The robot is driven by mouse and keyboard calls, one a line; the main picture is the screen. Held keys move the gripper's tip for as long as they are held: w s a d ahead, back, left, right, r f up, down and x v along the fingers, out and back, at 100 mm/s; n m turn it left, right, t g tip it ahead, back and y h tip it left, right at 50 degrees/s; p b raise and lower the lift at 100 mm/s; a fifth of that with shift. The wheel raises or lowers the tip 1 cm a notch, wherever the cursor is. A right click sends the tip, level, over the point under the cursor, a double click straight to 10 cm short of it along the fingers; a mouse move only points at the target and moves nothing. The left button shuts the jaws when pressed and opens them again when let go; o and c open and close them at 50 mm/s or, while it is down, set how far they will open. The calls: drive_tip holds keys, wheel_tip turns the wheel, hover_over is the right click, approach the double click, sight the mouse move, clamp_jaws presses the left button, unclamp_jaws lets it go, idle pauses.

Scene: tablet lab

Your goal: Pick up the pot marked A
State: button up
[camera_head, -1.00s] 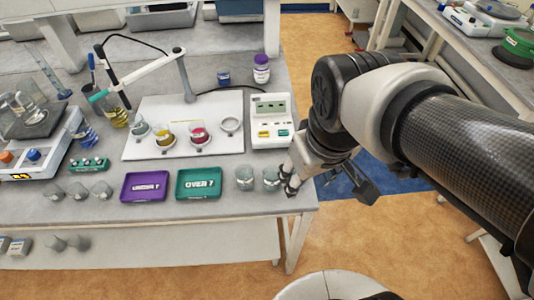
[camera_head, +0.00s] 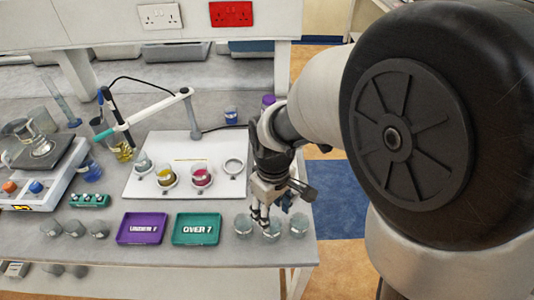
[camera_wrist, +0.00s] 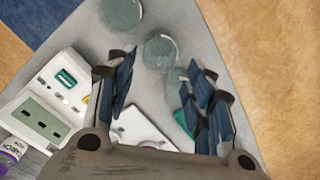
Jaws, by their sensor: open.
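No letter A is legible on any pot. On the white board (camera_head: 205,182) stand a greyish pot (camera_head: 143,164), a yellow-filled pot (camera_head: 166,178) and a magenta-filled pot (camera_head: 201,176). Three clear glass pots stand in a row at the table's front right: the left (camera_head: 243,225), the middle (camera_head: 271,232) and the right (camera_head: 298,225). My gripper (camera_head: 264,218) is open, pointing down above this row, close to the middle pot and partly covering it. In the wrist view a clear glass pot (camera_wrist: 161,50) shows between and beyond my open fingertips (camera_wrist: 162,70).
A purple tray (camera_head: 142,241) and a green tray (camera_head: 196,241) lie left of the glass pots. A jointed stand (camera_head: 160,105) rises behind the board. A white meter (camera_wrist: 50,110) shows in the wrist view. The table's right edge is close to the row.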

sight(272, 226)
wheel_tip(272, 226, down, 8)
drive_tip(key=b, duration=0.3)
drive_tip(key=shift+c, duration=0.5)
drive_tip(key=c, duration=0.6)
